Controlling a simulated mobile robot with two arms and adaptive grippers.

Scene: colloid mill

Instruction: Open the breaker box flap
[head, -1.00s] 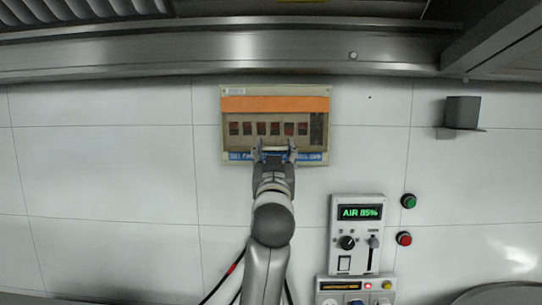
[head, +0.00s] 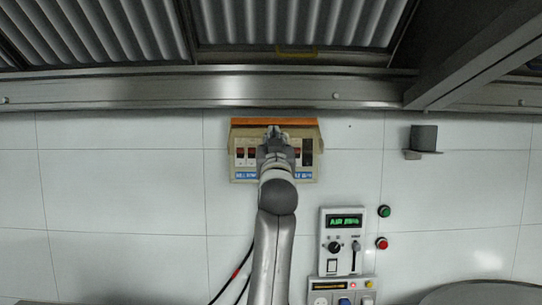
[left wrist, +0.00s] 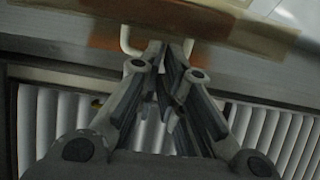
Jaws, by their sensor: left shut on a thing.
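The breaker box (head: 240,163) is mounted on the tiled wall near the middle of the head view. Its flap (head: 300,123), with an orange band, is tilted up and out at the top, so several breaker switches show uncovered below it. My left gripper (head: 274,131) is at the flap, in front of the middle of the box. In the left wrist view my left gripper (left wrist: 158,52) is shut on a pale U-shaped handle (left wrist: 125,40) on the flap (left wrist: 85,30). The gripper and arm hide the middle switches. My right gripper is in neither view.
A metal ledge (head: 130,93) runs above the box, with corrugated panels (head: 300,22) beyond. Lower right are a control panel (head: 343,250) with a green display, and green (head: 384,211) and red (head: 382,243) buttons. A grey bracket (head: 423,139) sticks out at right.

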